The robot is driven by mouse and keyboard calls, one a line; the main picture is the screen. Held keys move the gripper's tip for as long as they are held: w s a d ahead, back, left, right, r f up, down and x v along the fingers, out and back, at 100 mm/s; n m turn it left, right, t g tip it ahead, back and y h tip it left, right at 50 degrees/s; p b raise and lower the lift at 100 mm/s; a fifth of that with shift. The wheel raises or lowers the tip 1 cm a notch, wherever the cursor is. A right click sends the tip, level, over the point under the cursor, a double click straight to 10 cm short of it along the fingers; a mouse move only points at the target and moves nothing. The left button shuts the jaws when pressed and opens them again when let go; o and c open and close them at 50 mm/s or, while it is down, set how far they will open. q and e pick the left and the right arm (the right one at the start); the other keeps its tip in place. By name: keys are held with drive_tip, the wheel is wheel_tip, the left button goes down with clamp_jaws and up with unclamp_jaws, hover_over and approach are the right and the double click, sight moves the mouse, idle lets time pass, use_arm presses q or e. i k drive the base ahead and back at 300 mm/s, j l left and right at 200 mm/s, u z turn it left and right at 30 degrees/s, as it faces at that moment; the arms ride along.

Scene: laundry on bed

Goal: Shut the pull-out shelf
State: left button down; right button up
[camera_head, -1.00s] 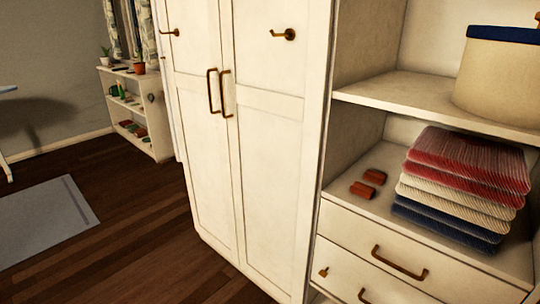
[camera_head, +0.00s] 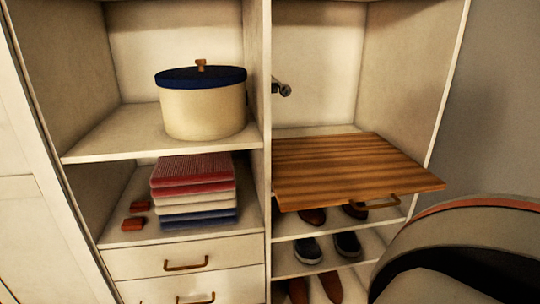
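The pull-out shelf (camera_head: 345,165) is a brown striped wooden board in the right compartment of the wardrobe. It sticks out past the front edge of the compartment, so it stands pulled out. A brass handle (camera_head: 372,202) hangs at its front edge, toward the right. Neither of my grippers shows in the head view.
Shoes (camera_head: 308,250) stand on racks below the board. Left of the divider are a round box with a blue lid (camera_head: 203,110), folded cloths (camera_head: 194,190) and drawers (camera_head: 187,265). A rounded grey thing with an orange band (camera_head: 460,240) fills the lower right.

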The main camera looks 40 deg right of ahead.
sight(319, 171)
drive_tip(key=k+l+z, duration=0.1)
drive_tip(key=z, duration=2.05)
drive_tip(key=k+l, duration=0.05)
drive_tip(key=l, duration=0.05)
